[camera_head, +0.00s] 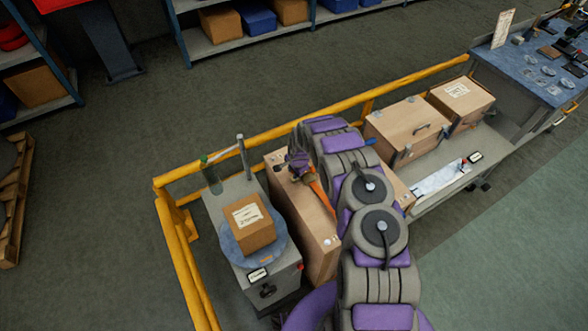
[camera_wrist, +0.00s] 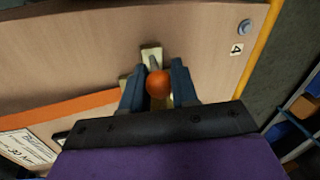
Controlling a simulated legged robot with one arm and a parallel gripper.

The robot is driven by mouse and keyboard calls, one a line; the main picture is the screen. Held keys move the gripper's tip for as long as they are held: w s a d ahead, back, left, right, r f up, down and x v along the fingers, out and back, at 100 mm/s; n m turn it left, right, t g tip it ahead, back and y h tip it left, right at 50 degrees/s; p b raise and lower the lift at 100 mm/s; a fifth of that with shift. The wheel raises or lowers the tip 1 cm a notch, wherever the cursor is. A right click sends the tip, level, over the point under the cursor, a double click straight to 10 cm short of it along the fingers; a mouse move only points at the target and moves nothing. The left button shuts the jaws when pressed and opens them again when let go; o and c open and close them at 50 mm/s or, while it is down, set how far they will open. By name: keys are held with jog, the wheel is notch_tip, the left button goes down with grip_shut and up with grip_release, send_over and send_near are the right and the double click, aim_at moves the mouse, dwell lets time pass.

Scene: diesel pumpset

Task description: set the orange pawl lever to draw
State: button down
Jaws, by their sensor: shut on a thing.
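The orange pawl lever shows in the wrist view as a round orange knob (camera_wrist: 159,83) on a thin stem, in front of a pale plate (camera_wrist: 151,52) on a wooden panel (camera_wrist: 80,50). My gripper (camera_wrist: 157,76) has its two blue-grey fingers on either side of the knob and is shut on it. In the head view my gripper (camera_head: 300,172) is at the top of the wooden cabinet (camera_head: 300,225), left of my arm. The knob itself cannot be made out there. The lever's position markings are not readable.
An orange strip (camera_wrist: 70,108) and a white label card (camera_wrist: 28,145) lie left of the fingers. A grey stand with a boxed carton (camera_head: 250,222) is left of the cabinet. Yellow rails (camera_head: 250,142) run behind and left. Two wooden cases (camera_head: 408,130) stand right.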

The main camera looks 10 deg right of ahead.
jog(key=shift+s+f, duration=0.1)
jog(key=shift+s, duration=0.05)
jog(key=c, duration=0.9)
grip_release()
jog(key=shift+o, duration=0.2)
jog(key=shift+r, duration=0.6)
jog(key=p+v, duration=0.1)
jog(key=v, duration=1.5)
jog(key=shift+s+r, duration=0.1)
